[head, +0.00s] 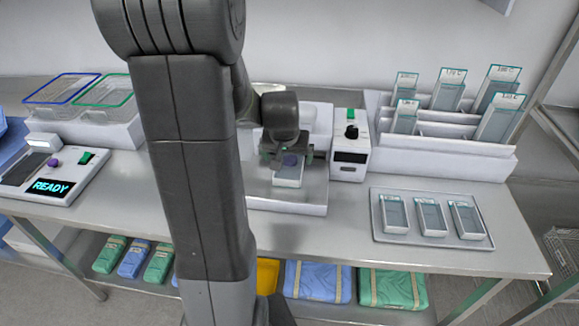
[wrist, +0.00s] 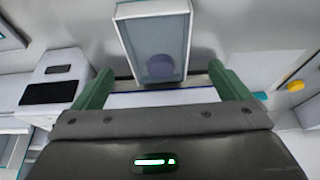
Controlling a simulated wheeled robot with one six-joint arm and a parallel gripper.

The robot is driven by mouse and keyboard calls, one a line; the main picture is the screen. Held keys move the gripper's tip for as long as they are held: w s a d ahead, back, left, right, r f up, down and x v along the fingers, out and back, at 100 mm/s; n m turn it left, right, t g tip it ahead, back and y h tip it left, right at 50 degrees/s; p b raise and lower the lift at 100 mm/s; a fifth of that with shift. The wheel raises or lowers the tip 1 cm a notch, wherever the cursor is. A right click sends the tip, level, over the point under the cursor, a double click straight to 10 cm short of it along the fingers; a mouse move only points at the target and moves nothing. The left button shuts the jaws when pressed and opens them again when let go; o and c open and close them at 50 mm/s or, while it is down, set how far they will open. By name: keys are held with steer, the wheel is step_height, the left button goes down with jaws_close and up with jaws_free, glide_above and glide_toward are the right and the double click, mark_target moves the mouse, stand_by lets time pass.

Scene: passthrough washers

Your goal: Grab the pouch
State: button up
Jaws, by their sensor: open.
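A pouch (head: 288,180), pale with a clear front, is at the white machine (head: 290,202) in the middle of the bench. My gripper (head: 287,154) is above its upper part and hides some of it. Three similar pouches lie on a metal tray (head: 432,243) at the right.
A control box (head: 350,158) with a green switch and black knob stands close right of my gripper. A white rack (head: 440,150) of upright pouches is farther right. A device reading READY (head: 50,187) and mesh baskets (head: 105,92) are left. Wrapped packs (head: 318,282) fill the lower shelf.

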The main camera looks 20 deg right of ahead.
mark_target(290, 164)
steer(key=shift+p+x, duration=0.6)
steer(key=shift+x, duration=1.95)
steer(key=shift+d, duration=0.2)
steer(key=shift+r, duration=0.1)
steer(key=c, duration=1.1)
